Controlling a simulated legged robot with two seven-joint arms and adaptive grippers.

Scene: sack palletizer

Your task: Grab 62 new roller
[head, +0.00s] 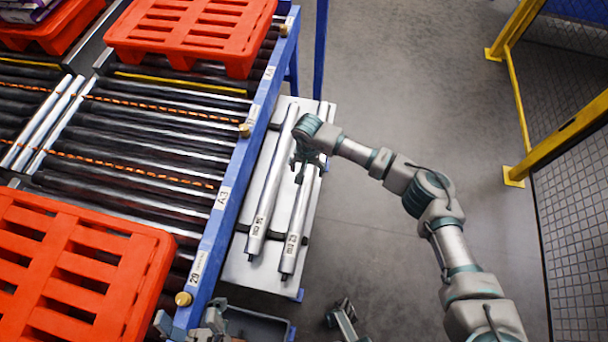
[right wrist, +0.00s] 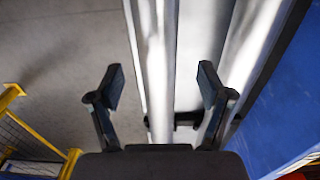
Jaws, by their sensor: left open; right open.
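Two silver rollers lie side by side on a pale shelf (head: 238,272) beside the conveyor. The left roller (head: 268,195) is nearer the conveyor; the right roller (head: 296,225) is nearer the aisle. Both carry small end labels that I cannot read surely. My right gripper (head: 307,167) is open over the right roller's upper part. In the right wrist view, that roller (right wrist: 157,70) runs between the open fingers (right wrist: 160,85), and the left roller (right wrist: 250,50) lies to the right. Whether the fingers touch it is unclear. My left gripper (head: 192,322) is at the bottom, partly cut off.
The roller conveyor (head: 140,140) with its blue side rail (head: 235,190) borders the shelf. Orange pallets (head: 190,30) (head: 70,270) sit on it. A dark bin (head: 255,325) is below the shelf. Yellow-framed fencing (head: 520,80) stands right; the grey floor between is clear.

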